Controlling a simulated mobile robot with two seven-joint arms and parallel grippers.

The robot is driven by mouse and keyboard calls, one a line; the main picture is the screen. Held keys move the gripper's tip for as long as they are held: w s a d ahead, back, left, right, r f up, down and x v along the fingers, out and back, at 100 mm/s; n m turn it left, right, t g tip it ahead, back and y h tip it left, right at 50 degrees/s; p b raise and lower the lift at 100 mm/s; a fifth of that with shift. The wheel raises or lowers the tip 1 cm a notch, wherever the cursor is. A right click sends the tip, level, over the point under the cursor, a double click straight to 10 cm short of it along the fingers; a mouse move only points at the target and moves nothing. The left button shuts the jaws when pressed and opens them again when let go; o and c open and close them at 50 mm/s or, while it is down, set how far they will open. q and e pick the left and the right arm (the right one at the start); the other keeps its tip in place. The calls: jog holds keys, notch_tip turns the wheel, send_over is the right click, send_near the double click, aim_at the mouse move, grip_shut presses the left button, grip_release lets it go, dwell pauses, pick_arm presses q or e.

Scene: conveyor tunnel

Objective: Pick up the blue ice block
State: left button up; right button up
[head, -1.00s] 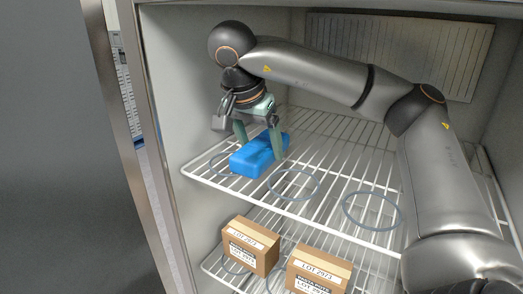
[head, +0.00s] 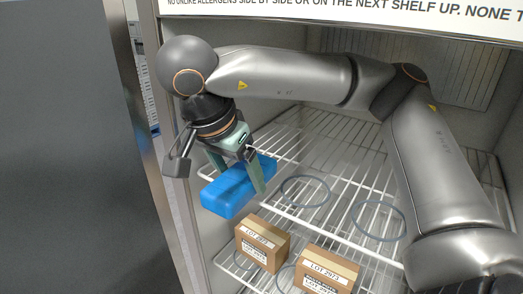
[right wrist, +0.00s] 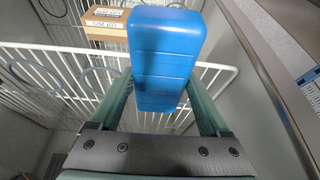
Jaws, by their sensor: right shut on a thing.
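The blue ice block (head: 229,194) is held between the green fingers of my right gripper (head: 238,180), above the front left part of the upper wire shelf. In the right wrist view the block (right wrist: 163,60) sits between the two fingers (right wrist: 165,108), with its ridged face toward the camera. Part of the block is behind a finger in the head view. The left gripper does not show in either view.
The upper wire shelf (head: 335,211) carries grey rings (head: 305,191) and is otherwise bare. Two cardboard boxes, a left one (head: 262,243) and a right one (head: 327,270), stand on the shelf below. The cabinet's left door frame (head: 150,150) is close to my right gripper.

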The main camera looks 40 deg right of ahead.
jog(key=s+a, duration=0.3)
jog(key=a, duration=0.6)
jog(key=s+a, duration=0.3)
jog(key=a, duration=0.7)
jog(key=shift+s, duration=0.1)
jog(key=o, duration=1.2)
grip_shut()
